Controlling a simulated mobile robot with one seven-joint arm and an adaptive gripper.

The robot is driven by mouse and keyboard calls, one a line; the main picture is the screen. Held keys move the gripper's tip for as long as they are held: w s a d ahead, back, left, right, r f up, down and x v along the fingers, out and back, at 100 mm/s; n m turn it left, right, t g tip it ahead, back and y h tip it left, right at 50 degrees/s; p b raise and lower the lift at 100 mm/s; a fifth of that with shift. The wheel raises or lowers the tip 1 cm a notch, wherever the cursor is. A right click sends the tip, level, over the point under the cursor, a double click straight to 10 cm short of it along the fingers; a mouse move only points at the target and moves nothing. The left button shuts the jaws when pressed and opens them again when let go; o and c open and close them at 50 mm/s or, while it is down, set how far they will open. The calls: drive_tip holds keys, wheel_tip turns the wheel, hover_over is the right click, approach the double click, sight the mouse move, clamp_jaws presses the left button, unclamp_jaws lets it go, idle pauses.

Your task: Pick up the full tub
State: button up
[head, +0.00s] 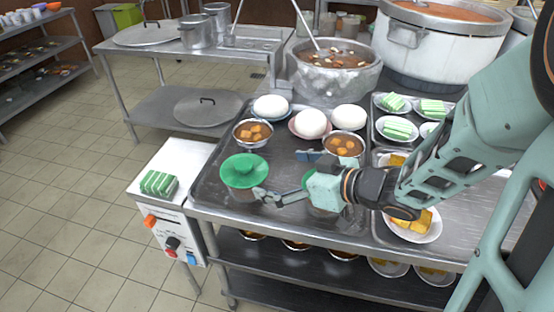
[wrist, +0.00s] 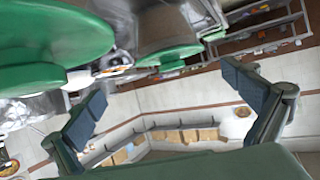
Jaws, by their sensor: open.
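A tub with a green lid (head: 244,172) stands on the metal tray at the front left in the head view. A second green-lidded tub (head: 307,180) is mostly hidden behind my gripper; only slivers of green show. My gripper (head: 283,176) is open and empty, its fingers pointing left toward the first tub, just right of it. In the wrist view two green lids show, a large near one (wrist: 60,40) at the upper left and a smaller one (wrist: 168,54) at top centre. Neither is between the fingers (wrist: 165,90). I cannot tell which tub is full.
Bowls of orange pieces (head: 253,133) and white domed items (head: 311,123) stand behind the tubs on the tray (head: 215,170). A large stockpot (head: 337,85) with a ladle stands further back. Plates of green-white blocks (head: 397,129) are at right. The tiled floor at left is clear.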

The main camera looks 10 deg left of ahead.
sight(250, 171)
drive_tip(key=shift+n+y, duration=0.3)
drive_tip(key=shift+y, duration=0.1)
drive_tip(key=x, duration=0.2)
drive_tip(key=s+b+x, duration=0.1)
drive_tip(key=x, duration=0.2)
drive_tip(key=shift+a+f, duration=0.1)
drive_tip(key=shift+a, duration=0.25)
drive_tip(key=shift+g, duration=0.3)
drive_tip(key=b+x, duration=0.2)
drive_tip(key=x, duration=0.4)
drive_tip(key=shift+d+f, duration=0.1)
drive_tip(key=c, duration=1.4)
